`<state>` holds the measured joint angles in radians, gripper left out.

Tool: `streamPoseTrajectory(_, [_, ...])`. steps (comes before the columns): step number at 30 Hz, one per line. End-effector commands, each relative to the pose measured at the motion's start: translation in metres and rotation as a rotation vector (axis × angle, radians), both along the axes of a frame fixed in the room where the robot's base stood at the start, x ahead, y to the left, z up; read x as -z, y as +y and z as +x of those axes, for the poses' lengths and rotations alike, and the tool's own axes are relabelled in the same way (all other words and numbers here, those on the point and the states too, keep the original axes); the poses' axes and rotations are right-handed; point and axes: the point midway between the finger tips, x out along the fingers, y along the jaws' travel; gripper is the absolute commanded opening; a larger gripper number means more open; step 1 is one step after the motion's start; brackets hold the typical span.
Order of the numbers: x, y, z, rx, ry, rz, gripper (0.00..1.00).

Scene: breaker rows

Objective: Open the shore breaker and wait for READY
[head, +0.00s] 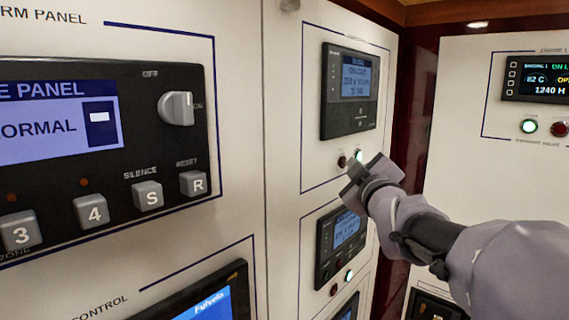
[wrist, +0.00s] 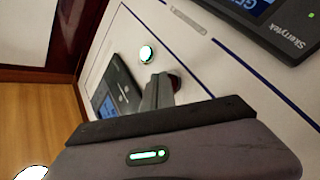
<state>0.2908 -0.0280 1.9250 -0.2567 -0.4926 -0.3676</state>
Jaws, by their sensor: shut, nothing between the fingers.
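No shore breaker or READY text can be made out in either view. My gripper (head: 354,176) is shut and empty at the tall white panel, just below the upper dark display unit (head: 351,90). Its tips are close to a dark red button (head: 342,161) and a green-lit button (head: 358,155). In the wrist view my gripper (wrist: 160,86) points at the dark red button (wrist: 175,80), which its fingers partly cover; I cannot tell whether they touch. The green-lit button (wrist: 146,53) shows clear beside the fingers.
A second display unit (head: 341,240) sits below my gripper, with its own buttons. At left is the alarm panel (head: 100,150) with keys and a knob (head: 177,108). At right a white wall carries an engine display (head: 538,78). The air before the panels is clear.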

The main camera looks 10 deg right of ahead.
Motion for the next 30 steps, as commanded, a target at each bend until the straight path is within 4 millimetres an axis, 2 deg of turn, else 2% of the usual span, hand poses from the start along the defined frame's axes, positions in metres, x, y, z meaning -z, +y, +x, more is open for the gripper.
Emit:
streamPoseTrajectory(20, [0.0,0.003,0.003,-0.001,-0.001,-0.001,0.0])
streamPoseTrajectory(30, [0.0,-0.007,-0.009,0.001,-0.001,-0.001,0.0])
